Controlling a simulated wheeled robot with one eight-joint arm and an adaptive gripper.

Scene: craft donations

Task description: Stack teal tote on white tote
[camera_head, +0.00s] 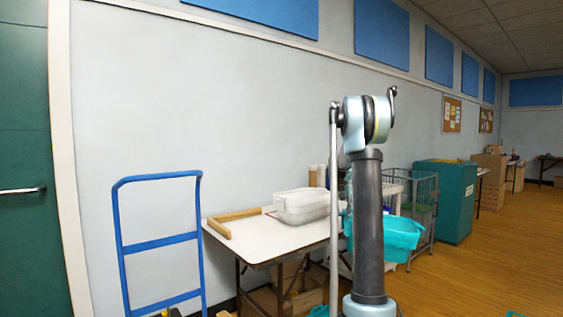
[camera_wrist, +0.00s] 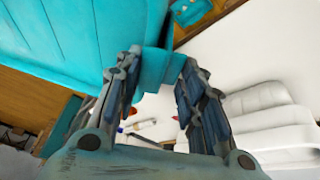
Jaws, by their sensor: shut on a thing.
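The teal tote (camera_head: 402,236) hangs in the air beside the table's right end in the head view, partly hidden by my arm. In the wrist view the teal tote (camera_wrist: 60,40) fills the upper left. My gripper (camera_wrist: 158,64) is shut on a teal tab at its edge; in the head view my arm hides the gripper. The white tote (camera_head: 301,205) sits on the white table near the wall. It also shows at the right of the wrist view (camera_wrist: 268,118), apart from the teal tote.
The white table (camera_head: 265,238) has a wooden frame piece (camera_head: 233,214) at its left and clear room in front. A blue hand truck (camera_head: 160,243) stands at left. A wire cart (camera_head: 424,200) and a teal cabinet (camera_head: 446,200) stand beyond the teal tote.

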